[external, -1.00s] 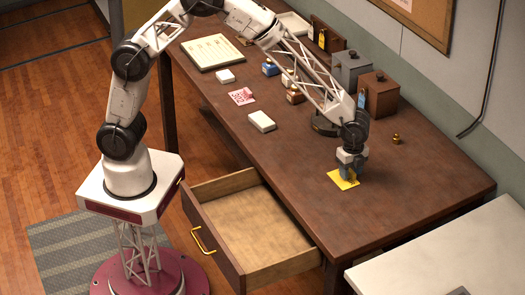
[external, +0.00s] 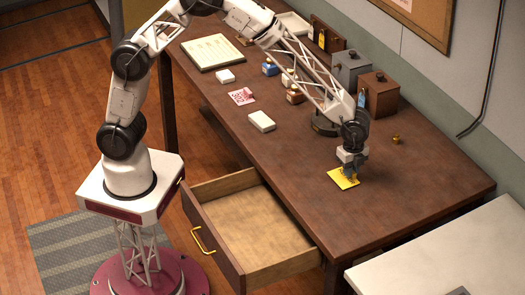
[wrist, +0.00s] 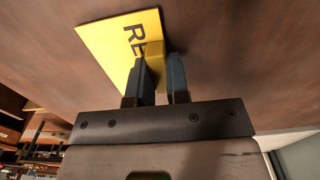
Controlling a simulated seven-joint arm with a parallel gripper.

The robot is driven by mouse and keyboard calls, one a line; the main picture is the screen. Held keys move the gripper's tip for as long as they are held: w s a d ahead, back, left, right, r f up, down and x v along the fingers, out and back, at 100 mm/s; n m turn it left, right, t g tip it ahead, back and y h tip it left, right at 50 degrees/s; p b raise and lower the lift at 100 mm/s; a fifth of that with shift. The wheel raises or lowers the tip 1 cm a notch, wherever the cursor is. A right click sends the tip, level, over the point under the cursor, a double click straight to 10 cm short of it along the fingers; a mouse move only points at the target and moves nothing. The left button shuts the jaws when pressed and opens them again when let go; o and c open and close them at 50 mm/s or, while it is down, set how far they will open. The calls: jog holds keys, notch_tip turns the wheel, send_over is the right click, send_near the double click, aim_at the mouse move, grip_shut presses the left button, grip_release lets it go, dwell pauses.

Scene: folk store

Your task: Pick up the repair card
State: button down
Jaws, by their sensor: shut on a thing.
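The repair card (external: 341,182) is a flat yellow square with dark lettering on the brown desk, toward its near right part. In the wrist view the card (wrist: 108,42) shows the letters "RE" and a raised yellow tab. My gripper (external: 352,171) is over the card, pointing down, with its blue fingers shut on the tab. In the wrist view the gripper (wrist: 161,62) has the tab between its two fingers, which hide part of the card. I cannot see a clear gap between card and desk.
An open, empty drawer (external: 250,228) sticks out from the desk front. A brown box (external: 378,96), a grey box (external: 350,70) and a small brass item (external: 396,139) stand toward the back. A white box (external: 262,121) lies left. The desk around the card is clear.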

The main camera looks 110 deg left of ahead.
jog(key=shift+r, duration=0.7)
notch_tip(320, 180, up, 2)
jog(key=shift+r, duration=0.1)
jog(key=s, duration=0.5)
jog(key=s+d, duration=0.1)
jog(key=s, duration=0.4)
jog(key=s+r, duration=0.1)
jog(key=s, duration=0.5)
jog(key=shift+d, duration=0.4)
jog(key=shift+r, duration=0.1)
